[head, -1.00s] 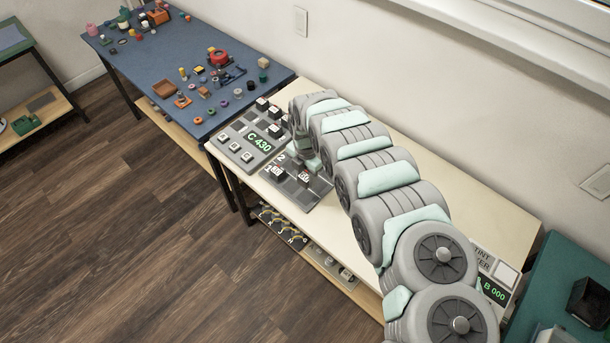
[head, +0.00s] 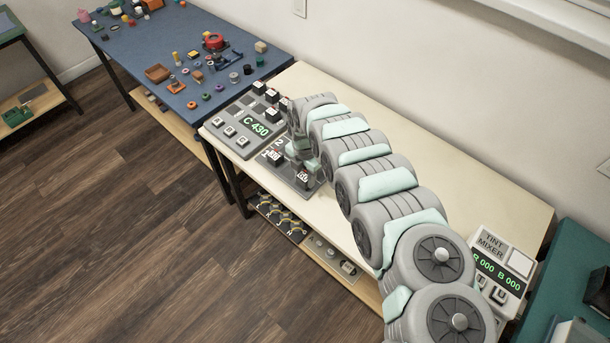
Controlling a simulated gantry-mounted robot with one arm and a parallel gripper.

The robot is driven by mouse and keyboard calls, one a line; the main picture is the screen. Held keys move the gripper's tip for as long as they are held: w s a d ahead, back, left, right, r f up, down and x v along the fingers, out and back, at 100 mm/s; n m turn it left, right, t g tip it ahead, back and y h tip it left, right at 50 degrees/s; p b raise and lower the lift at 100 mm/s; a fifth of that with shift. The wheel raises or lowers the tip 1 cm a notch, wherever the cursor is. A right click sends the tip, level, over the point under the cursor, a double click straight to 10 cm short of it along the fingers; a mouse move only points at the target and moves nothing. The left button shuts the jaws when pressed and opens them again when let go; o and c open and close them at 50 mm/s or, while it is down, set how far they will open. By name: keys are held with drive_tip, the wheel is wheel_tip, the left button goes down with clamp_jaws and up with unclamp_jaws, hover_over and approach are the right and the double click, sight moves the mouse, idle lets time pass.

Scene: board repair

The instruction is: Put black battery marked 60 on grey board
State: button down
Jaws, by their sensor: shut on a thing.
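The grey board (head: 291,176), marked 1 and 2, lies on the cream bench, partly hidden by my arm. A dark block with a white-marked top (head: 272,155) sits at its left by the figure 1. My gripper (head: 303,166) is over the board's front right part, its fingers small and partly hidden. It is shut on a dark block with a white-marked top, seemingly the black battery marked 60 (head: 303,178). The mark is too small to read surely. I cannot tell whether the battery touches the board.
A larger panel reading C 430 (head: 257,128) with several dark blocks stands left of the board. A tint mixer (head: 491,262) is at the bench's right end. A blue table (head: 150,52) with small parts is behind left. The bench (head: 440,185) is clear right of my arm.

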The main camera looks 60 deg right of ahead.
sight(305, 175)
drive_tip(key=shift+f, duration=0.45)
idle(0.6)
drive_tip(key=c, duration=0.8)
unclamp_jaws()
wheel_tip(305, 175, up, 11)
drive_tip(key=shift+f+p, duration=0.1)
drive_tip(key=shift+p, duration=0.2)
